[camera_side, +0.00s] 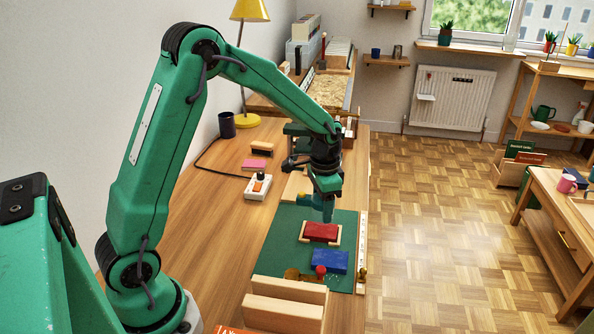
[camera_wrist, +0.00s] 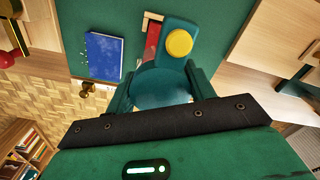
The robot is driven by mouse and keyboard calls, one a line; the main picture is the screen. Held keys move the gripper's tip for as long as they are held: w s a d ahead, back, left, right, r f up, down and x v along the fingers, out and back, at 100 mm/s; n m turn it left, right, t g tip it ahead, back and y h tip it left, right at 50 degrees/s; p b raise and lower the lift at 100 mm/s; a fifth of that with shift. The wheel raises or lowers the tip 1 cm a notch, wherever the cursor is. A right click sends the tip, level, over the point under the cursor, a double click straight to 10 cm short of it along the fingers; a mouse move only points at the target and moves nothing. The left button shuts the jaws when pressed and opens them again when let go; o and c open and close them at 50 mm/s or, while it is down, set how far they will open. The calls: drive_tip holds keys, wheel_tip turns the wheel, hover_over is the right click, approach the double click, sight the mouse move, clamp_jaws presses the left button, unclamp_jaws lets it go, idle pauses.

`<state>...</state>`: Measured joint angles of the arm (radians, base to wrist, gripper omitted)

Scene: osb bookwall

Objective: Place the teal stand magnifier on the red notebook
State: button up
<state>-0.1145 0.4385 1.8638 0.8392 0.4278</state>
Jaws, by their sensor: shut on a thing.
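The teal stand magnifier (camera_wrist: 158,88) is between the fingers of my gripper (camera_wrist: 160,98) in the wrist view; a round yellow disc shows on its arm. My gripper (camera_side: 327,200) is shut on it. In the side view the magnifier (camera_side: 328,211) hangs low, just behind the red notebook (camera_side: 321,231); whether it touches anything is unclear. The red notebook lies in a pale wooden frame on a green mat. In the wrist view the magnifier hides most of the red notebook (camera_wrist: 152,42).
A blue notebook (camera_side: 329,261) lies in front of the red one, also in the wrist view (camera_wrist: 104,55). A red-knobbed object (camera_side: 320,270) and a small brass piece (camera_side: 362,273) stand nearby. Wooden blocks (camera_side: 286,300) are at the front. A ruler runs along the mat's right edge.

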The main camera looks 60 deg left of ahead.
sight(321, 218)
drive_tip(key=shift+w+a+f, duration=0.1)
drive_tip(key=shift+a, duration=0.05)
drive_tip(key=shift+f, duration=2)
drive_tip(key=shift+f, duration=0.1)
drive_tip(key=o, duration=1.1)
wheel_tip(321, 218, up, 12)
drive_tip(key=shift+f, duration=0.1)
drive_tip(key=shift+r, duration=0.25)
